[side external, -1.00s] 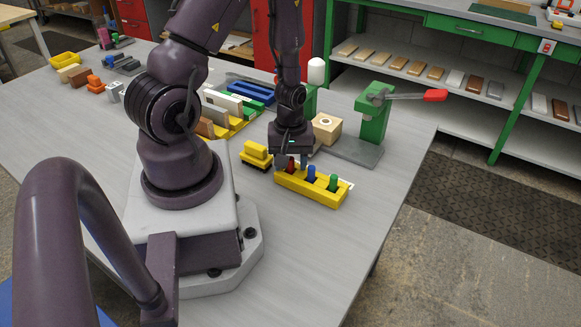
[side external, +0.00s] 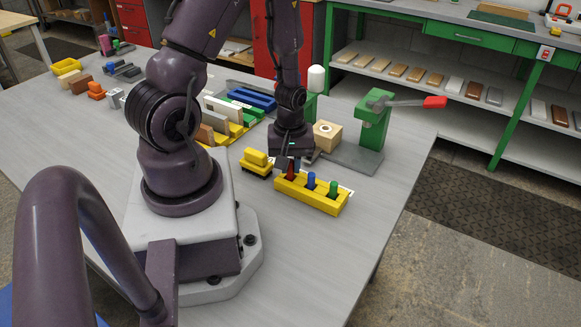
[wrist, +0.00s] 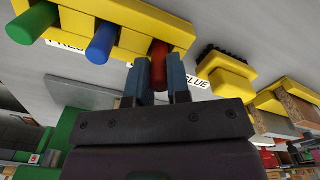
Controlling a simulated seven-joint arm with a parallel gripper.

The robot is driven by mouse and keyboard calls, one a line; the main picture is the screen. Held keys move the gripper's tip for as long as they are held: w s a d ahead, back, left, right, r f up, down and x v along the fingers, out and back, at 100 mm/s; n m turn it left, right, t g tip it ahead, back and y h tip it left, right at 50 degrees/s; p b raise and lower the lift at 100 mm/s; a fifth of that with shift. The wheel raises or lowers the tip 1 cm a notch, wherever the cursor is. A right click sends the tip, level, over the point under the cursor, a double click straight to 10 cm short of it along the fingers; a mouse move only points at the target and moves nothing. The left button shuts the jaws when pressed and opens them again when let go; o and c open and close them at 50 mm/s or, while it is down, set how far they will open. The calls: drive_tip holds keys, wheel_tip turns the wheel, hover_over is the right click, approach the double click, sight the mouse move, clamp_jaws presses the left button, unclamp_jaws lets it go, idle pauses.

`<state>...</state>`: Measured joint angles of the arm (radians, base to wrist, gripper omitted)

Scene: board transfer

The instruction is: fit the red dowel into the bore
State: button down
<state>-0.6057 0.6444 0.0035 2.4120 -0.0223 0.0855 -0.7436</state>
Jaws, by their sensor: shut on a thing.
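The red dowel (side external: 290,173) stands at the left end of the yellow rack (side external: 325,199); in the wrist view the dowel (wrist: 158,64) is between my fingers, its far end at the rack. My gripper (side external: 290,163) points down over it and is shut on it; the fingers also show in the wrist view (wrist: 159,79). A light wooden block (side external: 334,136) with a pale-ringed round hole (side external: 325,128), apparently the bore, stands behind the rack, beside the green press. The hole's depth cannot be seen.
A blue dowel (side external: 311,179) and a green dowel (side external: 333,188) stand close by in the same rack. A yellow-topped brush-like block (side external: 256,162) lies left of it. The green press (side external: 373,122) with a red-handled lever rises behind right. The table's front right is clear.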

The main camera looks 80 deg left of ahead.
wheel_tip(320, 180, up, 9)
drive_tip(key=shift+f, duration=0.15)
drive_tip(key=shift+s+d+m, duration=0.1)
drive_tip(key=shift+m, duration=0.2)
drive_tip(key=shift+r+m, duration=0.2)
drive_tip(key=shift+m, duration=0.3)
drive_tip(key=w+d+r+m, duration=0.3)
drive_tip(key=w+d+m, duration=0.4)
drive_tip(key=w+d+r+m, duration=0.3)
drive_tip(key=w+d+m, duration=0.4)
drive_tip(key=w, duration=0.1)
wheel_tip(320, 180, up, 5)
drive_tip(key=s+a+n, duration=0.2)
drive_tip(key=a+n, duration=0.2)
drive_tip(key=a, duration=2.3)
wheel_tip(320, 180, down, 9)
drive_tip(key=shift+s, duration=0.25)
